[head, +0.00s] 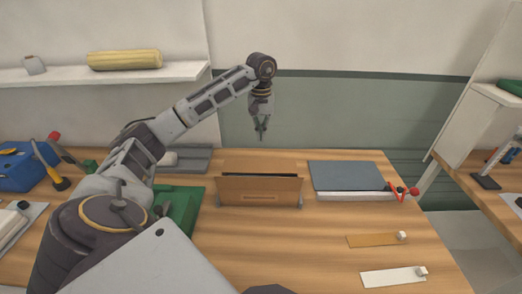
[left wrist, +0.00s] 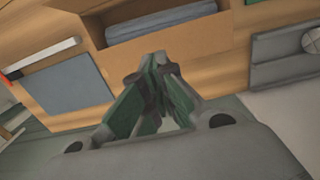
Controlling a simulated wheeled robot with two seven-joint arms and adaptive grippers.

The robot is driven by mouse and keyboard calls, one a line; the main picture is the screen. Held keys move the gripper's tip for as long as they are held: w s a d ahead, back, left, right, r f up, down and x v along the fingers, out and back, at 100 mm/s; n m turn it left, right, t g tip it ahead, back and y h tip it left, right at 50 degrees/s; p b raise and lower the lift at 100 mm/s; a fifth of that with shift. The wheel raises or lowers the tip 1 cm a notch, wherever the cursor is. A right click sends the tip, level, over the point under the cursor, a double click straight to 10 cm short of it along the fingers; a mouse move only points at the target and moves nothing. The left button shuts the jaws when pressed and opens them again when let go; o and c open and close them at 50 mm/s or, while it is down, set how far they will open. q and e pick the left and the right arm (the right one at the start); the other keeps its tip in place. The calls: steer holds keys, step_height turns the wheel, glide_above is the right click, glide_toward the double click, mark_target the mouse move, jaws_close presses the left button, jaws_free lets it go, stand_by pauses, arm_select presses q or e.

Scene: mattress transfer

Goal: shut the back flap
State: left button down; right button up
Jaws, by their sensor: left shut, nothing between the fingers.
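A brown cardboard box (head: 259,187) stands on the wooden table, its front panel facing me and a dark gap along its top edge. In the left wrist view the box is seen from above, turned around, with grey-blue contents (left wrist: 165,22) in its opening. A tan back flap (left wrist: 195,45) lies on the wall side of the opening, nearest the gripper; its exact angle is unclear. My left gripper (head: 261,132) points down above and behind the box, apart from it. Its green fingers (left wrist: 155,68) are shut and empty. My right gripper is out of view.
A grey-blue slab (head: 346,176) lies right of the box, with red-handled pliers (head: 403,191) beside it. A green case (head: 181,207) is close on the left. A grey tray (head: 190,160) lies behind it. The table in front of the box is mostly clear.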

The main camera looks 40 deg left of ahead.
arm_select(q)
steer(key=shift+f, duration=2.9)
steer(key=p, duration=0.1)
glide_above(261, 168)
steer(key=shift+f, duration=4.05)
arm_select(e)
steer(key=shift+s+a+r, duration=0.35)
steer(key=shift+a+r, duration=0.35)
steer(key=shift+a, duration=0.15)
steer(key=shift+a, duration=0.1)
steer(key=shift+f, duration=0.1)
